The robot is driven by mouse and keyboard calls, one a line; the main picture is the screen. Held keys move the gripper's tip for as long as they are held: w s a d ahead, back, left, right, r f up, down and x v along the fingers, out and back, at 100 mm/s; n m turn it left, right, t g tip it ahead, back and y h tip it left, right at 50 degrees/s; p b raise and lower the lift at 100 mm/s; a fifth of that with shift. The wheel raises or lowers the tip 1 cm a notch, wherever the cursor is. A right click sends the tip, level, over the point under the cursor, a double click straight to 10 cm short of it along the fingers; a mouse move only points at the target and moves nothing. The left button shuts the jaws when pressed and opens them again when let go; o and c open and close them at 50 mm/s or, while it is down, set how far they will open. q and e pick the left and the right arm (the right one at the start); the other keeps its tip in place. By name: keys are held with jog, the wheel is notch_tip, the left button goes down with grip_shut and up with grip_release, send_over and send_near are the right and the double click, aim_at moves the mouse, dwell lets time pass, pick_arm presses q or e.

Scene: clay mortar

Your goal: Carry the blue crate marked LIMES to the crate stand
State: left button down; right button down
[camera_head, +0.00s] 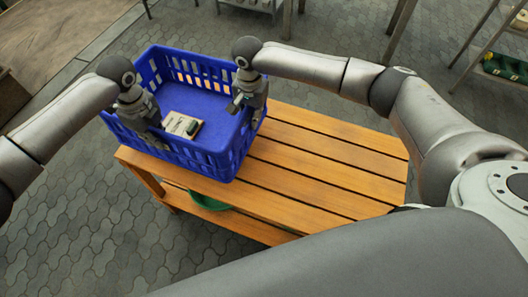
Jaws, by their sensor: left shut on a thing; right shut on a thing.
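The blue crate (232,158) is a slotted plastic crate at the upper left of the head view, over the left end of a slatted wooden table. I cannot tell whether it rests on the table or hangs just above it. A pale card or box with a small dark green thing (192,127) lies inside it. No LIMES marking is readable from here. My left gripper (146,128) is shut on the crate's left side. My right gripper (240,103) is shut on its right side. The fingertips are partly hidden against the crate.
The wooden table (330,160) is bare to the right of the crate. A green thing (209,199) sits on its lower shelf. A rack with green trays (505,67) stands at the upper right. Grey paving (75,230) is open at the left.

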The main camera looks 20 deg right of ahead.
aim_at(168, 160)
pick_arm(q)
jog(key=shift+w+a, duration=0.1)
jog(key=shift+a, duration=0.25)
pick_arm(e)
jog(key=shift+d, duration=0.35)
